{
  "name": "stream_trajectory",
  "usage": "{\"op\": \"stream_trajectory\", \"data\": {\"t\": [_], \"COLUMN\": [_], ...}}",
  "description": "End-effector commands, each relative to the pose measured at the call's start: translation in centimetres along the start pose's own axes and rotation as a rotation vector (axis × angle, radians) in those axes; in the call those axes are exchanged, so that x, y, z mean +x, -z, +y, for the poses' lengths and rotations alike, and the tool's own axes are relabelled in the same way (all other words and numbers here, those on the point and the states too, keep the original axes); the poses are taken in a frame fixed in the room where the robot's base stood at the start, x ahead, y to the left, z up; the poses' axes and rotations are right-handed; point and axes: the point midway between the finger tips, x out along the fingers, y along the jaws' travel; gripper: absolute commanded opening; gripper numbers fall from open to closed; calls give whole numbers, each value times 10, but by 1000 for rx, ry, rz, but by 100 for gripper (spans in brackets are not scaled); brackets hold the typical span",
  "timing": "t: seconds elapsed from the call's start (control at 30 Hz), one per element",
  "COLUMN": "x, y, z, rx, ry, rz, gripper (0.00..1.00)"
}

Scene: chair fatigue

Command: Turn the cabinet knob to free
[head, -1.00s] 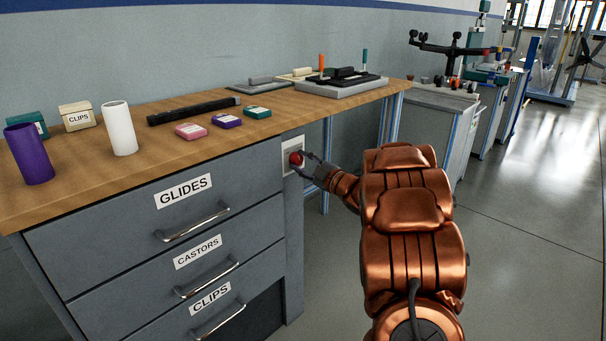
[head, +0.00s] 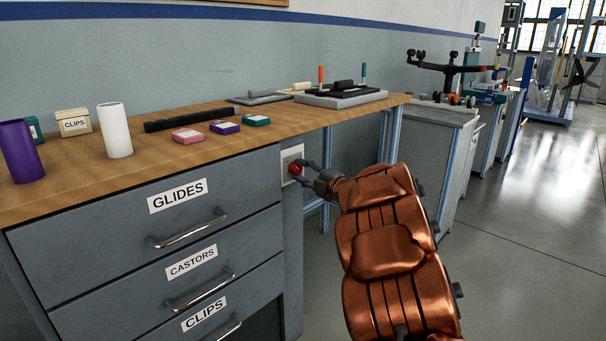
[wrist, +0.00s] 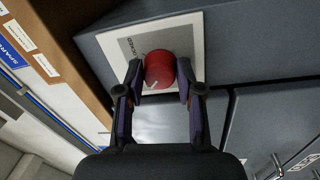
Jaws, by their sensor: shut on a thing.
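The red cabinet knob (head: 295,169) sits on a pale plate (head: 286,157) on the cabinet's right front post, beside the top drawer. In the wrist view the knob (wrist: 159,70) is round with a white pointer mark near its lower left edge. Dark lettering on the plate (wrist: 190,32) is only partly legible. My gripper (head: 304,170) reaches the knob from the right. In the wrist view its two fingers (wrist: 160,92) stand on either side of the knob and are shut on it.
The drawers are labelled GLIDES (head: 177,195), CASTORS (head: 191,261) and CLIPS (head: 204,314), with protruding handles. The wooden worktop (head: 80,175) above holds a purple cup (head: 22,152), a white cylinder (head: 115,130) and small boxes. Open floor (head: 520,250) lies to the right.

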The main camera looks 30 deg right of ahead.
Motion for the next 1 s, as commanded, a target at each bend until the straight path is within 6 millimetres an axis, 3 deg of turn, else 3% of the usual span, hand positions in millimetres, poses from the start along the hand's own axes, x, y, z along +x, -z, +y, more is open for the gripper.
{"op": "stream_trajectory", "data": {"t": [0.27,0.3,0.5,0.83,1.0], "x": [0,0,0,-1,-15], "y": [1,1,0,0,0], "z": [-2,-2,-1,0,1], "rx": [0,0,0,0,-2], "ry": [4,4,2,1,0], "rz": [2,2,1,0,0], "gripper": [2,39,60,62,62]}}
